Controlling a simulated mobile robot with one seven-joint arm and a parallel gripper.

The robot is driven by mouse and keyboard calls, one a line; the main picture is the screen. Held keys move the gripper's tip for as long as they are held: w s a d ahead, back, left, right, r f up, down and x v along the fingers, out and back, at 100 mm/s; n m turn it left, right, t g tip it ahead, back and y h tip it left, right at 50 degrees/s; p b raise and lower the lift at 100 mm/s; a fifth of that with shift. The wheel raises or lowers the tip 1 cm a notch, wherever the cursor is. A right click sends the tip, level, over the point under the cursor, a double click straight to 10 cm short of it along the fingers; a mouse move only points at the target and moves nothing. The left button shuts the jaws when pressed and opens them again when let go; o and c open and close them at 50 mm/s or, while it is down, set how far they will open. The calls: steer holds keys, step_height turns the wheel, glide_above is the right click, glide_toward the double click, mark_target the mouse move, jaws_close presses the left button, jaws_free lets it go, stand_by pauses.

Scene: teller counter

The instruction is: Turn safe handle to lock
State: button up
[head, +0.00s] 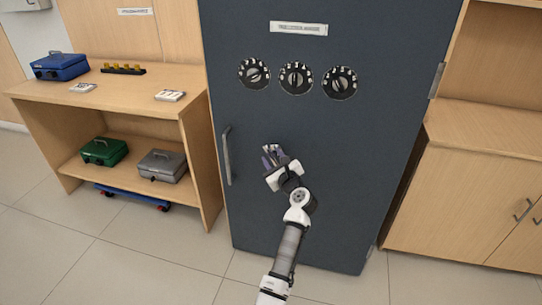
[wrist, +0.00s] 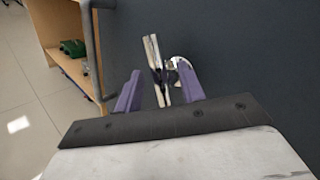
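The safe (head: 320,130) is a tall dark blue-grey cabinet with its door closed. In the wrist view a shiny metal lever handle (wrist: 154,52) stands out from the door on a round base. A gap shows at the left finger. In the head view my gripper mostly hides the lever.
Three dials (head: 296,78) sit above my gripper on the door. A wooden shelf unit (head: 195,120) with cash boxes stands at the left. A wooden cabinet (head: 470,190) stands close at the right. Tiled floor (head: 130,260) is open in front.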

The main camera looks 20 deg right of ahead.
steer(key=shift+w+a, duration=0.1)
steer(key=shift+w, duration=0.9)
jaws_close()
